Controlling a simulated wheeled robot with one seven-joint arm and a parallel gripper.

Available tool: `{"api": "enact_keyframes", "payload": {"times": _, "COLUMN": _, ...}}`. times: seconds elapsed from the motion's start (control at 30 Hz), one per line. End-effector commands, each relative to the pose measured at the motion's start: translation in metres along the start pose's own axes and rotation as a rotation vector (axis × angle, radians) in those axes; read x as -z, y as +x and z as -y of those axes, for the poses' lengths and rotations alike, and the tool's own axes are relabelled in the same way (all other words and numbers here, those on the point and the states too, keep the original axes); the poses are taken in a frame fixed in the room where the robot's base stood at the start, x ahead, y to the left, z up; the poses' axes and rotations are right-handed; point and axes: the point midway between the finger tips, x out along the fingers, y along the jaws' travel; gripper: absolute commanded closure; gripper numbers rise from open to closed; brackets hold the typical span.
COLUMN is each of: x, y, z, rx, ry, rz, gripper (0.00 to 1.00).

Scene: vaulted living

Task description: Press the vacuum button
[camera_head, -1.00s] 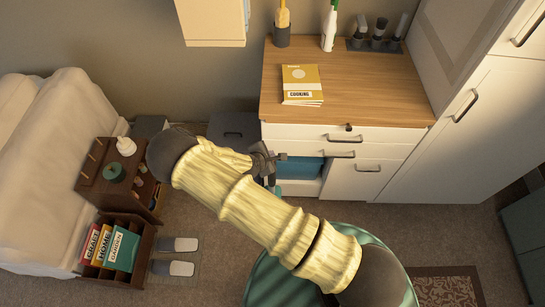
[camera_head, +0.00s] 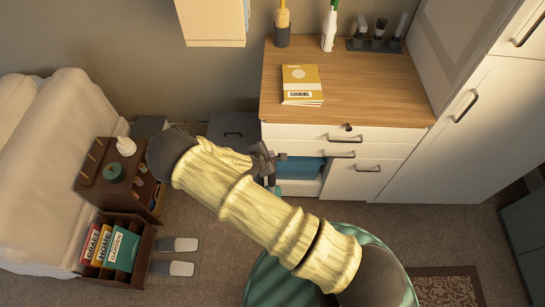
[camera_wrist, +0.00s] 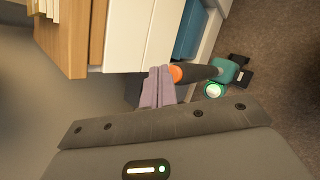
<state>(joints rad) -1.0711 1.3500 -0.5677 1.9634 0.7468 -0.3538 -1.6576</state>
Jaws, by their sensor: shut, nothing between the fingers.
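In the wrist view, a teal and black device that looks like the vacuum (camera_wrist: 225,70) is beside the white cabinet. It has a dark shaft, an orange ring at its near end and a round, glowing pale-green spot on the teal body. I cannot tell which part is the button. My gripper (camera_wrist: 160,72) is shut and empty, its tips overlapping the orange ring in the picture; contact cannot be told. In the head view, my gripper (camera_head: 268,163) is by the cabinet's left front, and a small teal part of the vacuum (camera_head: 277,190) shows just below it.
The white cabinet (camera_head: 375,152) has a wooden top with a yellow cooking book (camera_head: 300,82). A dark grey box (camera_head: 232,133) stands left of it. A brown rack (camera_head: 137,245) with books and a pair of slippers (camera_head: 175,268) are at the left. A green round seat (camera_head: 262,280) is in front.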

Motion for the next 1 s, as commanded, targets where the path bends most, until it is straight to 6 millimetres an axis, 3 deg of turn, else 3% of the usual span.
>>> {"api": "enact_keyframes", "payload": {"times": 1.0, "x": 0.0017, "y": 0.0022, "z": 0.0023, "rx": 0.001, "ry": -0.001, "rz": 0.0, "gripper": 1.0}}
